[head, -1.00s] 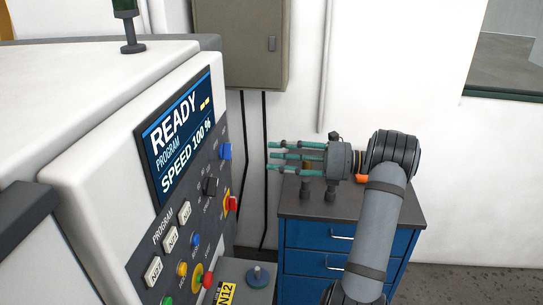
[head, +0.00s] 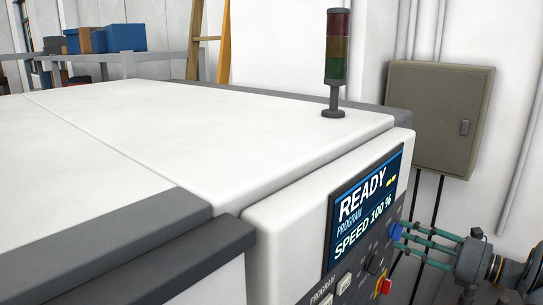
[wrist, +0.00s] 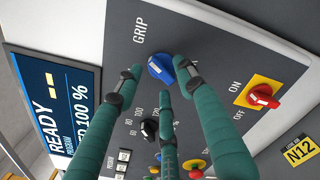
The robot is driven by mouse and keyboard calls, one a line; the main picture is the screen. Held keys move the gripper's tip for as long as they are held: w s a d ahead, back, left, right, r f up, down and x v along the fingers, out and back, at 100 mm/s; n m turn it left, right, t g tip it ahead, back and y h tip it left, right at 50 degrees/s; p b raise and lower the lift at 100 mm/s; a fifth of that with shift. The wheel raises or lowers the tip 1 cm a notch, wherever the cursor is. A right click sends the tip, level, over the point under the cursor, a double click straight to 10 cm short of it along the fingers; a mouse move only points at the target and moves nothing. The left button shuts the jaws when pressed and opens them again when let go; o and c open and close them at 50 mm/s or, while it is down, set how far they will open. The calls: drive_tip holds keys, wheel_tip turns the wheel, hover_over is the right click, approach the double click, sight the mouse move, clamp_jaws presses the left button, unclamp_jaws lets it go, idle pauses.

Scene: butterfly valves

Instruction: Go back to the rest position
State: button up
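My gripper (head: 403,238) has three teal fingers with dark tips and is at the lower right of the head view, pointing left at the machine's control panel. In the wrist view its fingertips (wrist: 158,82) are spread apart, with nothing seen held between them. The blue GRIP knob (wrist: 160,68) shows between the fingertips there, and the same knob (head: 396,232) is beside the tips in the head view. I cannot tell whether any finger touches it. The rest position is not marked in any view.
The white machine (head: 130,130) fills the left and middle, with a READY screen (head: 365,212). A red switch on a yellow plate (wrist: 262,95) is right of the fingers. A signal tower (head: 337,60) stands on top. A grey wall cabinet (head: 438,115) hangs behind.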

drive_tip(key=shift+w+a, duration=0.35)
drive_tip(key=shift+a, duration=0.05)
drive_tip(key=s+d+n+b, duration=0.6)
drive_tip(key=d+n+b, duration=0.1)
drive_tip(key=n+b, duration=0.5)
drive_tip(key=shift+f, duration=0.25)
idle(1.6)
